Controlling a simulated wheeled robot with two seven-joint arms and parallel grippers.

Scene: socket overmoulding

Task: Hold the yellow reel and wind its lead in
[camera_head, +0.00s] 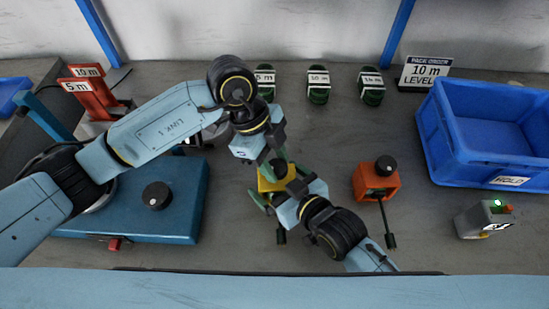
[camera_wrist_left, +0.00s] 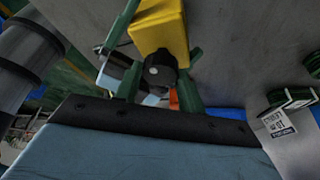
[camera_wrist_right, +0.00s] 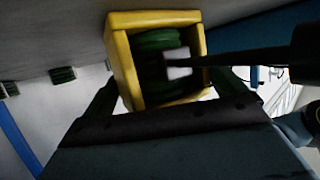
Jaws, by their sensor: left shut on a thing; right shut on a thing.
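The yellow reel (camera_head: 268,184) is at the middle of the bench, between my two grippers and partly covered by them. My left gripper (camera_head: 277,165) reaches it from behind; the left wrist view shows its green fingers either side of the yellow body (camera_wrist_left: 160,25), with a black knob (camera_wrist_left: 160,70) between them. My right gripper (camera_head: 272,193) comes from the front right, its fingers flanking the reel's yellow frame (camera_wrist_right: 125,65). Inside the frame is a green coil (camera_wrist_right: 155,58) with a white piece on it.
An orange reel (camera_head: 376,182) with its crank stands to the right. Several green coils, among them one labelled 10 m (camera_head: 318,85), line the back. A blue bin (camera_head: 485,165) is at right, a small grey device (camera_head: 483,219) before it. A blue machine (camera_head: 180,200) stands left.

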